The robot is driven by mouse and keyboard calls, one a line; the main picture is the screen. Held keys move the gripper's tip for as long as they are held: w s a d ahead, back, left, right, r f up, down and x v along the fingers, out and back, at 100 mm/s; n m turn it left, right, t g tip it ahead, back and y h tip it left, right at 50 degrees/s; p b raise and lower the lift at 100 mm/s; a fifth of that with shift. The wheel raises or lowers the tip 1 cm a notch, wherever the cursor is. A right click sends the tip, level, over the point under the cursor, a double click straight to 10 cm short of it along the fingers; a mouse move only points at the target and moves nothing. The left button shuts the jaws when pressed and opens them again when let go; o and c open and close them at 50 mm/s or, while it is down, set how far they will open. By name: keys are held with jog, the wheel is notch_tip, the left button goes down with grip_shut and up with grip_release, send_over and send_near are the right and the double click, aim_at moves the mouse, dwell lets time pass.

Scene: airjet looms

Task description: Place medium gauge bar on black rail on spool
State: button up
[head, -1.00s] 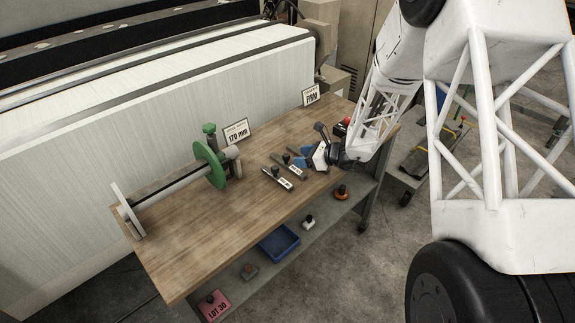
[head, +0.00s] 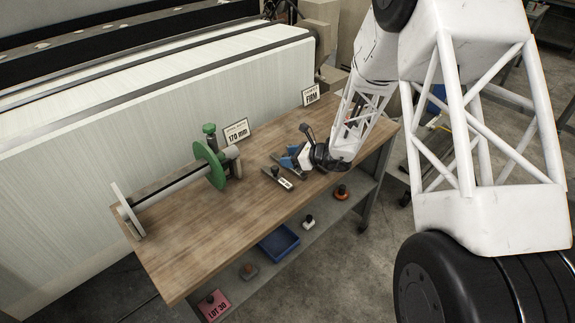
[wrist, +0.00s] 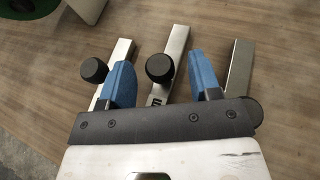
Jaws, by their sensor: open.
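Three metal gauge bars lie on the table in the wrist view: a left bar (wrist: 122,50) with a black knob, a middle bar (wrist: 177,45) with a black knob and a partly visible label, and a right bar (wrist: 238,66). I cannot read which is medium. My gripper (wrist: 165,82) is open, its blue fingers on either side of the middle bar; nothing is held. In the head view my gripper (head: 291,158) is over the bars and partly hides them; one labelled bar (head: 278,178) shows clear. The spool with a green flange (head: 212,165) and black rail (head: 168,189) stands at left.
A "170 mm" sign (head: 237,132) stands behind the spool and a "FIRM" sign (head: 310,96) at the table's back right. The wooden table (head: 215,225) is clear in front. A blue bin (head: 278,243) sits on the lower shelf.

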jog(key=shift+x, duration=1)
grip_shut()
